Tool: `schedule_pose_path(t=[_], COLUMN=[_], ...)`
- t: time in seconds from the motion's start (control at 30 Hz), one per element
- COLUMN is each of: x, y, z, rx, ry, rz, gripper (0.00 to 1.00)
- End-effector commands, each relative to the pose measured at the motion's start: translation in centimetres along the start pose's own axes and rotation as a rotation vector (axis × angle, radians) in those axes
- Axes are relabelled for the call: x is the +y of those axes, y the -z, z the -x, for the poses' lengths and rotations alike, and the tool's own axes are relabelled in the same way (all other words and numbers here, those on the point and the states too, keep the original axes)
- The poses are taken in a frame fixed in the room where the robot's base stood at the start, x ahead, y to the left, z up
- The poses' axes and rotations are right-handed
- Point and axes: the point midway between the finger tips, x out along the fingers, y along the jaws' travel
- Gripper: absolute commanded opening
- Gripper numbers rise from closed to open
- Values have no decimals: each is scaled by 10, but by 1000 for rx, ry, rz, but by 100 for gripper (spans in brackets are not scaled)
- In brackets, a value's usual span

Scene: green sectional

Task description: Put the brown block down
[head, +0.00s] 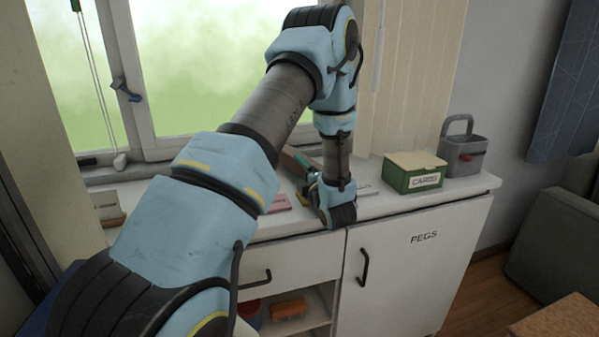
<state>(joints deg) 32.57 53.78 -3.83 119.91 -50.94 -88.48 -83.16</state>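My arm reaches over the white cabinet top (385,207), and its wrist is bent down low over the counter by the window. My gripper (303,168) is at the counter's back, largely hidden behind my wrist. A brown piece (291,167) shows in part just left of my gripper, close to or against it. It may be the brown block. I cannot tell whether the fingers are shut on it, or whether it touches the counter.
A green card box (412,179) and a grey caddy (463,150) stand on the counter's right. A pink item (279,203) lies left of my wrist. A small sign in a wooden holder (108,212) stands far left. An open shelf below holds an orange item (289,309).

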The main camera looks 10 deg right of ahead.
Motion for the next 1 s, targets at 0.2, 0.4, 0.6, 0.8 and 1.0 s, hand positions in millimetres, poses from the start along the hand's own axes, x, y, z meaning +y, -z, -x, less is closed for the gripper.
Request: schedule_pose_path(t=[0.2, 0.4, 0.6, 0.8, 1.0], x=[-1, 6, 0, 1, 4], y=[0, 0, -1, -1, -1], z=[0, 0, 35, 79, 109], rx=[0, 0, -5, -5, -3], ry=[3, 4, 4, 3, 2], rz=[-1, -1, -1, -1, 0], gripper=[85, 85, 85, 85, 85])
